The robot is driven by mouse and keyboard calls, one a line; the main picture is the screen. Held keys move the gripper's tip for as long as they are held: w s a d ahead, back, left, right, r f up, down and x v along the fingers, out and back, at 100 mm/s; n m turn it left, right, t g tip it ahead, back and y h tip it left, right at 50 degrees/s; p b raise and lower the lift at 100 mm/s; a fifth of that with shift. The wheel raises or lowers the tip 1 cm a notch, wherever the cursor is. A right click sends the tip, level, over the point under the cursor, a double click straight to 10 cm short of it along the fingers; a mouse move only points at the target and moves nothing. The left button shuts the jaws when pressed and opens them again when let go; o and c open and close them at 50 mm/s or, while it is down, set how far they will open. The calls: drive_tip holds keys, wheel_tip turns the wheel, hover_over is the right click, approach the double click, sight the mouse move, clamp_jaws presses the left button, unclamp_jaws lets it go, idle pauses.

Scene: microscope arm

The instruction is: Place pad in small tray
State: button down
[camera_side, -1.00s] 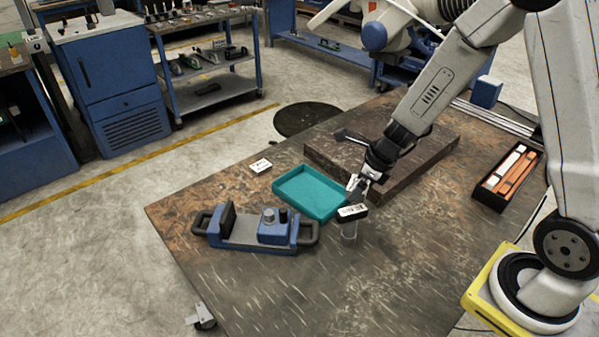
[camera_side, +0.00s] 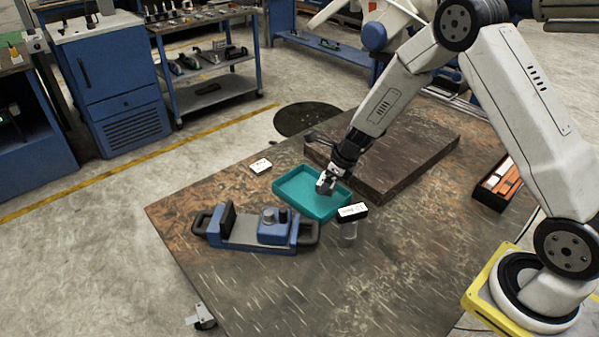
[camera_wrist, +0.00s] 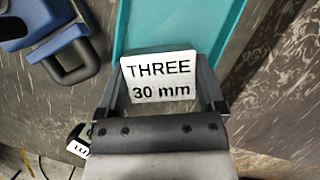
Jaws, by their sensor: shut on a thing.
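My gripper (camera_side: 326,184) is over the right end of the teal tray (camera_side: 290,180), pointing down. In the wrist view my gripper (camera_wrist: 163,85) is shut on a pad (camera_wrist: 158,76) with a white face marked "THREE 30 mm", one finger on each side. The teal tray (camera_wrist: 195,20) lies beyond and below the pad in that view. In the side view the pad is too small to tell apart from the fingertips. I cannot tell whether it touches the tray.
A clear container with a black, labelled top (camera_side: 351,213) stands just right of the tray. A blue fixture with black handles (camera_side: 255,232) is in front. A dark raised slab (camera_side: 410,160) is behind. A white card (camera_side: 260,166) lies at left.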

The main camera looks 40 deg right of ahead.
sight(314, 199)
drive_tip(key=shift+w+d+f, duration=0.1)
drive_tip(key=shift+w+f, duration=1.3)
drive_tip(key=shift+f, duration=0.1)
drive_tip(key=shift+f, duration=0.1)
drive_tip(key=shift+w+f, duration=0.2)
drive_tip(key=shift+f, duration=1.5)
drive_tip(key=shift+f, duration=0.15)
unclamp_jaws()
drive_tip(key=shift+f, duration=0.1)
drive_tip(key=shift+r, duration=0.2)
drive_tip(key=shift+v, duration=6)
